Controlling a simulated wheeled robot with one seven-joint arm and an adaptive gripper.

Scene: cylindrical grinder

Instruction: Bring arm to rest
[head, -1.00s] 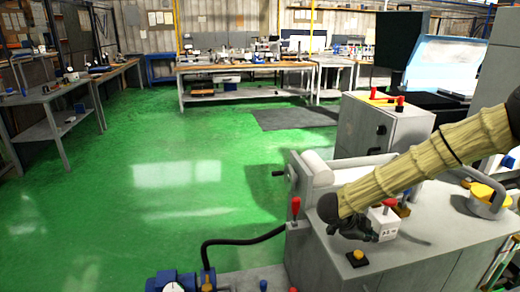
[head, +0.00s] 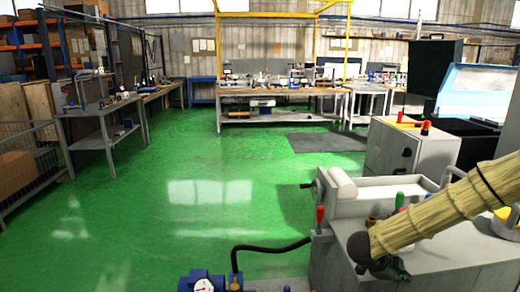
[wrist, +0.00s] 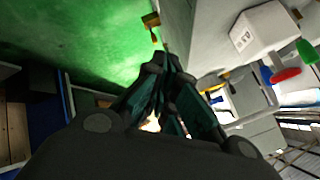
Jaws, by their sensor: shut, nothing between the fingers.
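My arm, in a tan ribbed sleeve, reaches in from the right of the head view. Its end carries my dark gripper (head: 388,269), low over the grey top of the grinder (head: 445,248). In the wrist view my gripper (wrist: 165,62) shows its fingers closed together, with nothing between them. A white block (wrist: 262,30) stands on the grey surface to the right of the fingers, with a red knob (wrist: 285,75) and a green knob (wrist: 307,50) near it. The arm hides part of the grinder top in the head view.
A red-handled lever (head: 320,216) stands at the grinder's left corner. A blue motor unit (head: 200,283) with a black hose sits at the bottom. A grey cabinet (head: 410,150) stands behind the grinder. The green floor (head: 210,200) is clear to the left; workbenches (head: 280,95) line the back.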

